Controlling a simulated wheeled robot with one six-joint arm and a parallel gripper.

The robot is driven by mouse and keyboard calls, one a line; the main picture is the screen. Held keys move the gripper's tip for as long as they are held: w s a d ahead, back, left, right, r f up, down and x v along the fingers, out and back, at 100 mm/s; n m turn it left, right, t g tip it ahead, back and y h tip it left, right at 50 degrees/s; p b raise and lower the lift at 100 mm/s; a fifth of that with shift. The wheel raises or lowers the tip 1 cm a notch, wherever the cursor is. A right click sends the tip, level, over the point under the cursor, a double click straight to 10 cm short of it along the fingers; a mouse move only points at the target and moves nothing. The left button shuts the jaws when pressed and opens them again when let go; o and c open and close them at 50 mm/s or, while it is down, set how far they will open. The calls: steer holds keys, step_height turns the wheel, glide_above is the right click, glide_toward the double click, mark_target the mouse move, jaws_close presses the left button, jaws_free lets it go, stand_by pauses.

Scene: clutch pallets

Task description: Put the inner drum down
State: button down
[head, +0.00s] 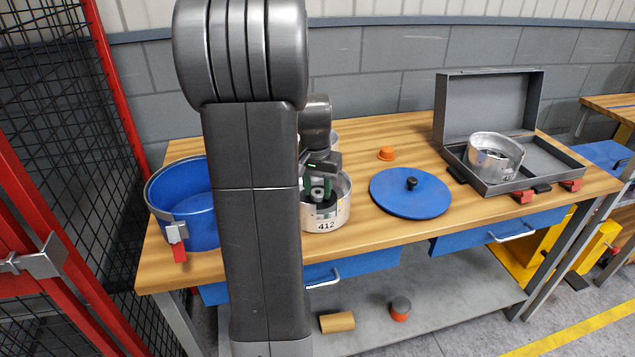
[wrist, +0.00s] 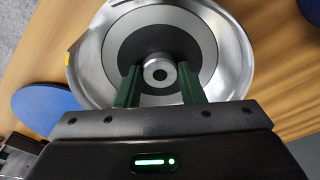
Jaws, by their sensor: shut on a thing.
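The inner drum (head: 327,209) is a silver metal drum marked 412, upright at the middle of the wooden workbench, partly hidden by my arm. In the wrist view the drum (wrist: 92,57) shows from above, with a bright rim, grey and dark rings and a round hub in the centre. My gripper (head: 318,193) points down inside the drum. In the wrist view its green fingers (wrist: 158,88) are shut on the hub. I cannot tell whether the drum's base touches the bench or hangs just above it.
A blue tub (head: 182,213) stands at the left. A blue lid (head: 411,195) with a black knob lies right of the drum, and an orange piece (head: 387,154) lies behind it. An open grey case (head: 540,165) at the right holds another silver drum (head: 493,156).

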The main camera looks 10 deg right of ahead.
mark_target(315, 197)
steer(key=shift+r, duration=0.1)
steer(key=c, duration=1.4)
jaws_free()
steer(key=shift+f, duration=0.2)
steer(key=o, duration=0.5)
steer(key=shift+c, duration=0.2)
steer(key=shift+r, duration=0.15)
step_height(315, 197, up, 12)
steer(key=s, duration=0.1)
steer(key=shift+s+a+p, duration=0.15)
steer(key=shift+a+p, duration=0.25)
steer(key=shift+p, duration=0.05)
